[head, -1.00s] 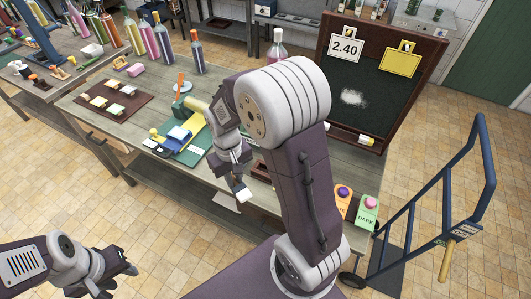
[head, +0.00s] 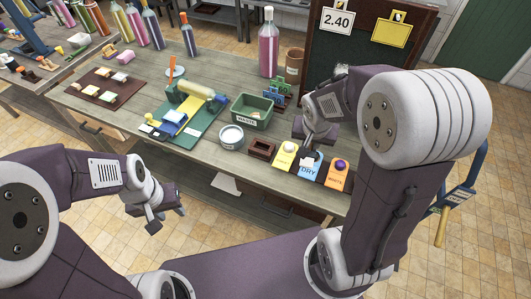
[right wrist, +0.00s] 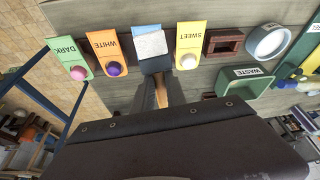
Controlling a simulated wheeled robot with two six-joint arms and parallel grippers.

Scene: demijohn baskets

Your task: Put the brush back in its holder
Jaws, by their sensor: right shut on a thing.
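My right gripper (right wrist: 161,98) is shut on the brush. In the right wrist view its tan handle (right wrist: 161,92) shows between the fingers, and its pale, whitish head (right wrist: 150,43) lies over the blue DRY box. In the head view my right gripper (head: 312,143) is at the bench's right part, above the DRY box (head: 309,170); the brush is mostly hidden there. A brown, round, open pot (head: 295,62) stands at the back of the bench; I cannot tell for certain that it is the holder. My left gripper (head: 166,217) is open and empty, in front of the bench.
The yellow SWEET (head: 284,158) and orange WHITE (head: 337,175) boxes flank the DRY box. A brown open frame (head: 262,149), white round dish (head: 231,136), green WASTE bin (head: 252,112) and pink bottle (head: 268,42) stand nearby. A blue trolley (right wrist: 32,97) stands beside the bench.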

